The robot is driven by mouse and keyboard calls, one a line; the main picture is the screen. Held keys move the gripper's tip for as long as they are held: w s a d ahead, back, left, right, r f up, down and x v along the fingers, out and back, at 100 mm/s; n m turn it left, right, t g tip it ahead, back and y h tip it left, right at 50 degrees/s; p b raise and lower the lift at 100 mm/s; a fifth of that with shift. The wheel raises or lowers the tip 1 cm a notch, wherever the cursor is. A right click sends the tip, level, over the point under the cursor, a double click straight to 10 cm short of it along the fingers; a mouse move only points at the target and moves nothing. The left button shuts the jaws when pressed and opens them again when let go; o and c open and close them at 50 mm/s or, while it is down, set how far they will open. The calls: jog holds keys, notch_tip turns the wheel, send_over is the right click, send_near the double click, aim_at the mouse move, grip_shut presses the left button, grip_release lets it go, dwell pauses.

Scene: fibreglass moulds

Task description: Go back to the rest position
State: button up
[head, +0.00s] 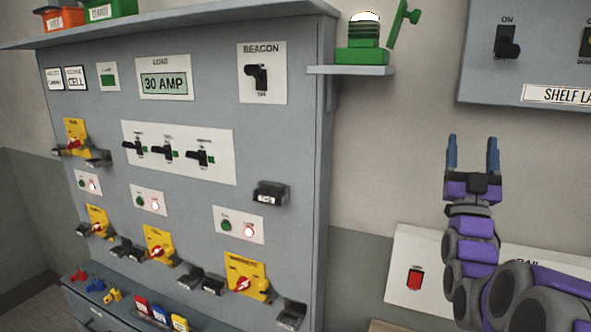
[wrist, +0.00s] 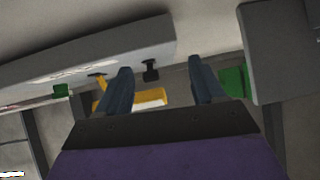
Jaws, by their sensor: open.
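My gripper (head: 473,158) is in the right part of the head view, raised with its two blue fingers pointing up. The fingers are apart and nothing is between them. My purple and grey arm is bent below it, in front of the wall and a white panel with a red switch (head: 415,279). In the wrist view my gripper (wrist: 162,85) shows two dark fingers spread apart, with no object held. Past the fingers are a yellow thing (wrist: 150,97) and a green thing (wrist: 233,82), too unclear to name.
A grey cabinet (head: 215,75) with switches and yellow rotary handles fills the left. A small shelf (head: 350,70) on its side bears a green beacon (head: 362,45). A grey wall box (head: 480,80) hangs at upper right. Bare wall lies between cabinet and gripper.

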jog(key=w+a+f+n+g+y, duration=0.1)
jog(key=a+f+g+y, duration=0.4)
jog(key=f, duration=0.4)
jog(key=w+a+f+n+g+y, duration=0.1)
jog(key=a+f+g+y, duration=0.1)
jog(key=a+f+g, duration=0.6)
jog(key=s+a+f+n+g+y, duration=0.15)
jog(key=s+a+f+g, duration=0.35)
jog(key=s+f, duration=0.75)
jog(key=s+a+f+g, duration=0.2)
jog(key=s+g, duration=0.1)
jog(key=s, duration=0.6)
jog(key=s+a+f+g+y, duration=0.1)
jog(key=s+a+f+g, duration=0.1)
jog(key=s, duration=0.8)
jog(key=s+a+f+g, duration=0.1)
jog(key=s+f+g, duration=0.2)
jog(key=s, duration=0.7)
jog(key=g, duration=0.2)
jog(key=shift+s+a+f+g, duration=0.25)
jog(key=shift+a+f+g, duration=0.15)
